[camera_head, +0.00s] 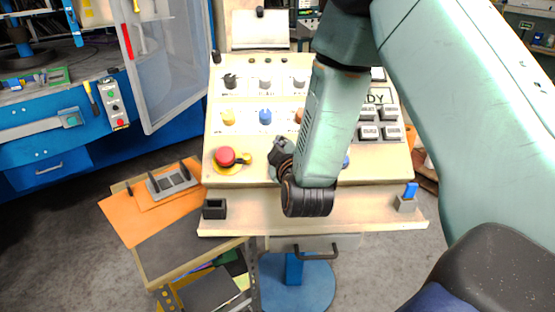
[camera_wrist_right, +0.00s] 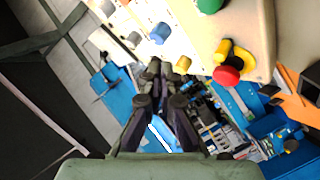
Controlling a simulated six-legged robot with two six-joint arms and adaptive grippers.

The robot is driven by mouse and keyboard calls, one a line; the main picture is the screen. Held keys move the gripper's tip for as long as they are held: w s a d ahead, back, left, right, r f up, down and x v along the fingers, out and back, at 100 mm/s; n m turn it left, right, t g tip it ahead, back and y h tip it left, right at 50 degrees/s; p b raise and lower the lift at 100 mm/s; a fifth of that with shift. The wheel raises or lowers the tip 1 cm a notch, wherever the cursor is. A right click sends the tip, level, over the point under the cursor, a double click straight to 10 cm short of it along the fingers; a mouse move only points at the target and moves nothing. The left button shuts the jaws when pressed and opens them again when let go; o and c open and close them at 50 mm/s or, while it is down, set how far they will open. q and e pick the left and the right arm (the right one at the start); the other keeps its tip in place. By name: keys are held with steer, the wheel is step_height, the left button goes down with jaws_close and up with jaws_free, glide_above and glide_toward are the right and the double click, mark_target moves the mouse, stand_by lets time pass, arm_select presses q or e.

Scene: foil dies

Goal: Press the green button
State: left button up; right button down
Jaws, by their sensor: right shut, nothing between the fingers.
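The green button (camera_wrist_right: 210,5) shows at the top edge of the right wrist view, cut off by the frame, on the cream control panel (camera_head: 222,183). In the head view I cannot see it; my right arm covers the middle of the panel. My right gripper (camera_head: 279,155) is shut and empty, in front of the panel's lower middle, to the right of the red button. In the right wrist view its fingertips (camera_wrist_right: 154,70) are together, below the blue knob in the picture. I cannot tell whether they touch the panel. My left gripper is not in view.
The red button (camera_head: 226,157) has a yellow base. A yellow knob (camera_head: 228,117) and a blue knob (camera_head: 265,116) stand above it. Grey square keys (camera_head: 380,132) lie to the right. A small dark holder (camera_head: 214,208) sits on the lower ledge; an orange board (camera_head: 130,216) lies left.

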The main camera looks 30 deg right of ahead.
steer(key=w+d+f+b, duration=0.2)
steer(key=w+f+b, duration=0.2)
steer(key=f+b, duration=0.2)
steer(key=shift+w+d+f, duration=0.2)
steer(key=shift+f, duration=0.4)
steer(key=shift+w+d+f, duration=0.15)
steer(key=shift+d, duration=0.05)
steer(key=shift+a, duration=0.15)
stand_by(0.4)
